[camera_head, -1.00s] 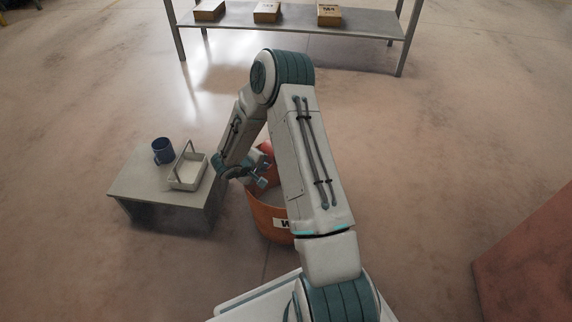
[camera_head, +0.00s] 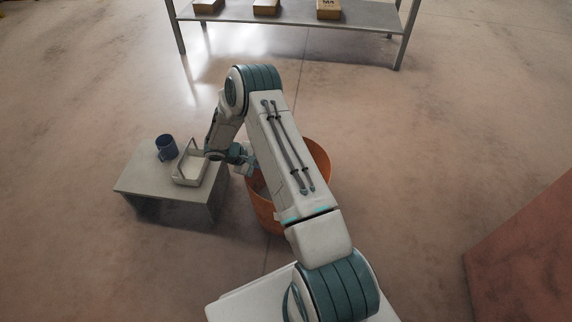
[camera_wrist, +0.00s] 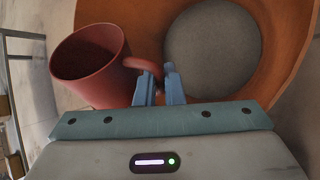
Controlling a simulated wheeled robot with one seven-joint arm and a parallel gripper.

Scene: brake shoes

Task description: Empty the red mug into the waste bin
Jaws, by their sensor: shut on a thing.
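The red mug (camera_wrist: 92,68) shows in the wrist view, with its handle between the two fingers of my gripper (camera_wrist: 160,86). My gripper is shut on the handle. The mug's opening faces the wrist camera and its inside looks dark; I cannot tell whether anything is in it. The orange waste bin (camera_wrist: 284,45) lies behind the mug and fingers, with a grey round floor in it. In the head view the waste bin (camera_head: 319,160) is partly hidden behind my arm. My gripper (camera_head: 249,170) is near the bin's left rim there, and the mug is hidden.
A small grey table (camera_head: 140,180) stands left of the bin, with a blue mug (camera_head: 166,148) and a pale handled tray (camera_head: 188,171) on it. A shelf (camera_head: 290,22) with several boxes stands at the back. A reddish block (camera_head: 525,255) is at the right.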

